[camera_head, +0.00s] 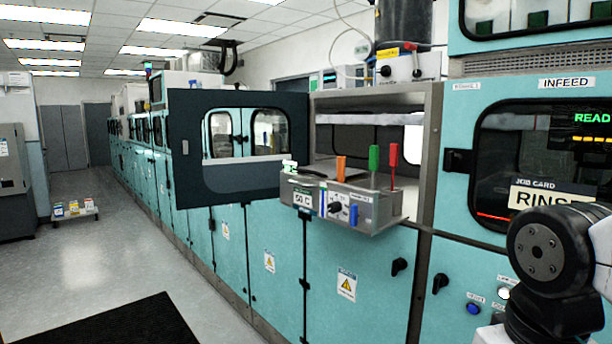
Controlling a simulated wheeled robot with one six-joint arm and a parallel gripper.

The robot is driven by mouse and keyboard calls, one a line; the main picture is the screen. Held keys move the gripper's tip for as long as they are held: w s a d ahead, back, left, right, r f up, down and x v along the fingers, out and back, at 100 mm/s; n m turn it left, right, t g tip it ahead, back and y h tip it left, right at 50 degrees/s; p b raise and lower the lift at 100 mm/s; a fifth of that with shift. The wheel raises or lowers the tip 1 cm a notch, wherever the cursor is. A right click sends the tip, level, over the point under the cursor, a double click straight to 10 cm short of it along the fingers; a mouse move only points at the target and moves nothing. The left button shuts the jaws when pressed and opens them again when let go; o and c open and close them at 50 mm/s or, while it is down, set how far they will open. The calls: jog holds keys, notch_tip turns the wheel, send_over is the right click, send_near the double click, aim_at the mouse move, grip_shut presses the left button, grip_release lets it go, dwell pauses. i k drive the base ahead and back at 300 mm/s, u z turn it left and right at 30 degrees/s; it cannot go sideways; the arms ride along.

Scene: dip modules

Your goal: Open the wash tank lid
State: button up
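A grey metal tank unit (378,214) juts out of an open bay in the teal machine, right of the middle. Its front has a "50 C" label (303,198), a black knob and blue handles. A dark flat piece (322,172) lies on its top at the left; I cannot tell for sure if this is the wash tank lid or whether it is shut. Orange, green and red upright handles (375,160) stand along the top. My gripper is not in view; only part of my arm shows at the lower right, apart from the tank.
A dark framed window door (190,150) is swung open left of the bay. At right is the infeed window (494,150) with a "RINSE" job card (552,193). A low cart (75,212) with small boxes stands far left.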

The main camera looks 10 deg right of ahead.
aim_at(327, 172)
jog(key=k, duration=0.6)
jog(key=u, duration=0.6)
jog(key=i, duration=1.45)
jog(key=z, duration=0.1)
